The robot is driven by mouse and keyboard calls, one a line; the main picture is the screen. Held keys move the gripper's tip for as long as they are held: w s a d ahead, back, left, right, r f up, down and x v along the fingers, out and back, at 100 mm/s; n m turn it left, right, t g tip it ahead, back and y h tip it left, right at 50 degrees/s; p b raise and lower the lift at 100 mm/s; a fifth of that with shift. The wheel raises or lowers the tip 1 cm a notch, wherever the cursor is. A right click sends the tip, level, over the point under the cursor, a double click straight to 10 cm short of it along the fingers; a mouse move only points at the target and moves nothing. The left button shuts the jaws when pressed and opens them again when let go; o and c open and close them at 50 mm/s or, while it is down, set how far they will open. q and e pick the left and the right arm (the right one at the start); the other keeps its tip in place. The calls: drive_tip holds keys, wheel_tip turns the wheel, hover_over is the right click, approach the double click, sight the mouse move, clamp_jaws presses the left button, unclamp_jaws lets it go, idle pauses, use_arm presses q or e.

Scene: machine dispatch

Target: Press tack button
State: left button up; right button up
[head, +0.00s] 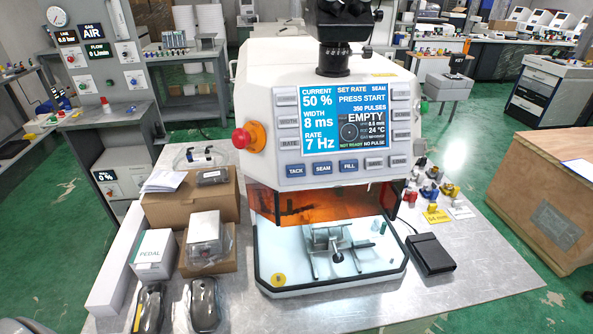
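The tack button (295,170) is a dark blue key with white lettering. It is the leftmost key in the bottom row of the white welding machine's (262,90) front panel. The seam button (322,168) and the fill button (348,166) are blue too and sit to its right. The screen (347,118) above shows 50 %, 8 ms, 7 Hz, SEAM, PRESS START, EMPTY and NOT READY. Nothing covers the tack button. I cannot make out either gripper in the head view.
A red knob on a yellow base (248,137) juts out left of the panel. An orange shield (320,206) hangs below it over the lit chamber. Boxes, including a pedal box (154,252), crowd the bench's left side. A black foot pedal (430,254) lies right.

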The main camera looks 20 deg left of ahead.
use_arm(q)
clamp_jaws()
drive_tip(key=shift+a, duration=0.15)
idle(1.2)
